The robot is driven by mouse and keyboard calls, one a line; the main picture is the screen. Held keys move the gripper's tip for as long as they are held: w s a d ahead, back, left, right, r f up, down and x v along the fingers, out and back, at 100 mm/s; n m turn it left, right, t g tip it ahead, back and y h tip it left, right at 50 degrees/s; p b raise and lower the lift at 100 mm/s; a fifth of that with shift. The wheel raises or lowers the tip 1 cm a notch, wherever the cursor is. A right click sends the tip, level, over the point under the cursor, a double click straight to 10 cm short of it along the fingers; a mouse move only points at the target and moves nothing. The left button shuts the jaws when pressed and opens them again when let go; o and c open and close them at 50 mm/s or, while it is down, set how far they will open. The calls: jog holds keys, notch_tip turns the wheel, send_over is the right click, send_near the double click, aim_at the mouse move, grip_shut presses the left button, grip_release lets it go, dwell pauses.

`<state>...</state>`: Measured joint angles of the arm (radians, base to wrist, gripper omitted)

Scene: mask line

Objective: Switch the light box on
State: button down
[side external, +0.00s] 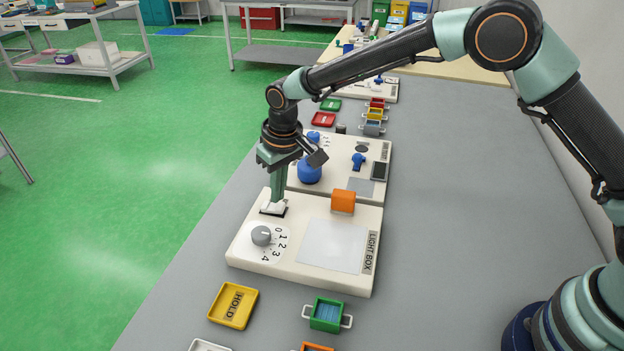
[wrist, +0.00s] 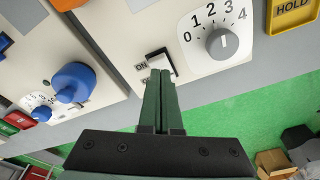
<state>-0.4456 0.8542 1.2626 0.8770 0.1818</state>
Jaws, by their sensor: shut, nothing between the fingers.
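The light box (side external: 305,272) is a cream panel with a pale grey, unlit-looking square plate (side external: 332,245) and a grey dial (side external: 262,235) numbered 0 to 4. Its white rocker switch (side external: 270,209) sits in a black frame near the far left corner. In the wrist view the switch (wrist: 159,60) has an ON label beside it; a second label is partly covered by my fingers. My gripper (side external: 279,203) is shut and empty, pointing down at the switch. Its tips (wrist: 160,72) overlap the switch's near edge; I cannot tell whether they touch. The rocker's tilt is unclear.
An orange block (side external: 343,201) stands at the light box's back edge. Behind it is another panel with a blue knob (side external: 309,171). A yellow HOLD tray (side external: 233,306) and a green handled bin (side external: 326,314) lie in front. The grey bench is clear to the right.

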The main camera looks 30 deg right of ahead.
aim_at(280, 206)
jog(key=shift+f, duration=0.9)
dwell(0.3)
jog(key=shift+r, duration=3.55)
jog(key=s+d+r+m+t, duration=0.1)
jog(key=s+d+r, duration=0.3)
jog(key=d+r, duration=0.3)
jog(key=s+d+r+t, duration=0.1)
jog(key=s+d+r, duration=0.3)
jog(key=d+r, duration=0.25)
jog(key=s+d+m+t, duration=0.2)
jog(key=s+d, duration=0.8)
jog(key=s, duration=0.3)
jog(key=shift+s+d+f+h, duration=0.15)
jog(key=shift+f+h, duration=0.1)
jog(key=shift+h, duration=0.15)
